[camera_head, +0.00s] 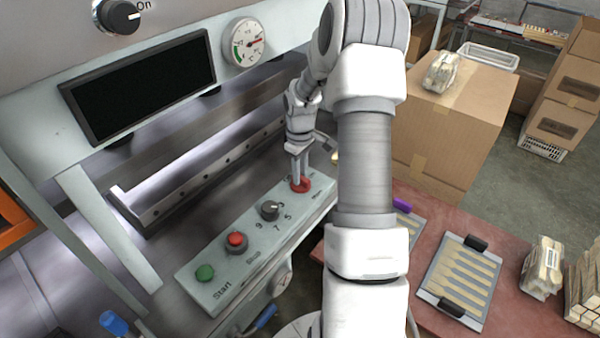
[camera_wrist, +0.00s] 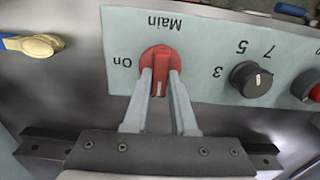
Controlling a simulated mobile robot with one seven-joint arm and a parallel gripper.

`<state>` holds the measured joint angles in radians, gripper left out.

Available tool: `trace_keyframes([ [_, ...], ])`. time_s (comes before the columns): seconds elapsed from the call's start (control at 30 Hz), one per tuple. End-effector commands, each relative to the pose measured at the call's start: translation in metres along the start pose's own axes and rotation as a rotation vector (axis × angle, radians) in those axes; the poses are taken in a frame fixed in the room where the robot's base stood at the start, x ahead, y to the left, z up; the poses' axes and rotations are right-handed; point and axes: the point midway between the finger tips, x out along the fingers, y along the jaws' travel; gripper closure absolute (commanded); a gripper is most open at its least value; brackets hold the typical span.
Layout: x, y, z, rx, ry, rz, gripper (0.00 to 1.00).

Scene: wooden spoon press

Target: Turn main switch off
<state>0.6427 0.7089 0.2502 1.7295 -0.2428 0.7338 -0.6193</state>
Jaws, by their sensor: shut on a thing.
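The main switch (camera_wrist: 160,72) is a red rotary knob on the grey-green control panel (camera_wrist: 120,20), with "Main" and "On" printed beside it. In the wrist view the knob's handle points along the fingers, and the "On" label lies to its left. In the head view the red switch (camera_head: 301,186) sits at the far right end of the panel. My gripper (camera_wrist: 160,82) is shut on the knob, one finger on each side of the handle. In the head view my gripper (camera_head: 299,178) reaches down onto it, and the fingers cover part of it.
Beside the switch are a black dial (camera_head: 269,210), a red stop button (camera_head: 236,242) and a green start button (camera_head: 204,272). Another black knob (camera_head: 120,16) and a gauge (camera_head: 245,42) are above. A red table (camera_head: 440,205) and a cardboard box (camera_head: 445,130) stand to the right.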

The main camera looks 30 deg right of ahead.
Motion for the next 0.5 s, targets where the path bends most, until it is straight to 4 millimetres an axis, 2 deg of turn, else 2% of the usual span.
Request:
trace_keyframes([
  [0.17, -0.0009, 0.0004, -0.0008, -0.003, 0.002, 0.002, 1.00],
  [0.2, -0.0009, 0.0004, -0.0008, -0.003, 0.002, 0.002, 0.68],
  [0.3, -0.0008, 0.0003, -0.0006, -0.002, 0.001, 0.002, 0.50],
  [0.33, -0.0007, 0.0003, -0.0006, -0.002, 0.001, 0.002, 0.45],
  [0.5, -0.0003, 0.0001, -0.0003, -0.001, 0.001, 0.001, 0.45],
])
